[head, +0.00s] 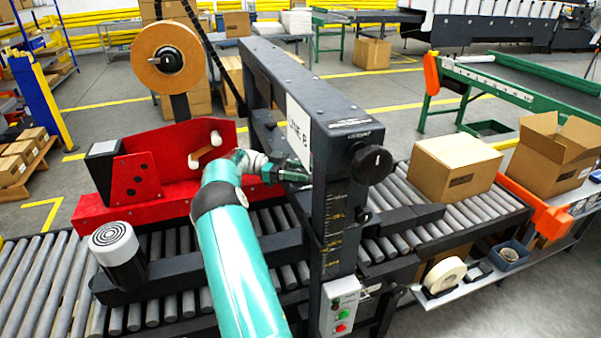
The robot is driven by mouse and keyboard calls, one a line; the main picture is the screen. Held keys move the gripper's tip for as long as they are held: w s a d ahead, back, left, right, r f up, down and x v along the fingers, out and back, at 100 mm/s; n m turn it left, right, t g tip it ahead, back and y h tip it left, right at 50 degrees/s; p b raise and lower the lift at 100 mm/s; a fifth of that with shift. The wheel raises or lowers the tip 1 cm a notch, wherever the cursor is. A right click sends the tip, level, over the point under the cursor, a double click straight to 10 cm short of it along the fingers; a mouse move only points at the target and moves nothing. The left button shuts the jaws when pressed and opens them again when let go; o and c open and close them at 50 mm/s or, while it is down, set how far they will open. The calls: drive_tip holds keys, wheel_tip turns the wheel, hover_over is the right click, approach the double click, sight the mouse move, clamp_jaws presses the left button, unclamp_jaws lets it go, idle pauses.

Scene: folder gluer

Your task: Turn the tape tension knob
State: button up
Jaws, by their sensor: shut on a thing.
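A black knob (371,163) sits on the near right face of the dark machine frame (331,115), below a printed label. Another black knob (170,59) is at the hub of the brown tape roll (186,50), up on the left. I cannot tell from this view which one is the tape tension knob. My gripper (289,175) is left of the frame's upright, apart from both of these knobs. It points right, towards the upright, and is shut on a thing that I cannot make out. Its fingertips are small and partly hidden.
The red tape head (165,170) with white rollers is left of my gripper. A grey roller conveyor (470,215) runs beneath, carrying a closed cardboard box (455,165) on the right. A control box with green and red buttons (340,306) is on the near upright.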

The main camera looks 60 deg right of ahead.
sight(300, 171)
drive_tip(key=shift+r+m+y, duration=0.15)
drive_tip(key=shift+m+y, duration=0.45)
drive_tip(key=shift+y, duration=0.4)
drive_tip(key=o, duration=0.9)
drive_tip(key=shift+s, duration=0.1)
drive_tip(key=shift+r, duration=0.35)
wheel_tip(300, 171, up, 3)
drive_tip(key=shift+f, duration=0.15)
drive_tip(key=s+a+r, duration=0.2)
drive_tip(key=a+r, duration=0.1)
drive_tip(key=a, duration=0.1)
drive_tip(key=s+a+r, duration=0.2)
drive_tip(key=a+r, duration=0.1)
drive_tip(key=a, duration=0.1)
drive_tip(key=s+a+r, duration=0.2)
drive_tip(key=a+r, duration=0.1)
drive_tip(key=a, duration=0.1)
drive_tip(key=shift+s+a+r, duration=0.1)
drive_tip(key=shift+a+r, duration=0.15)
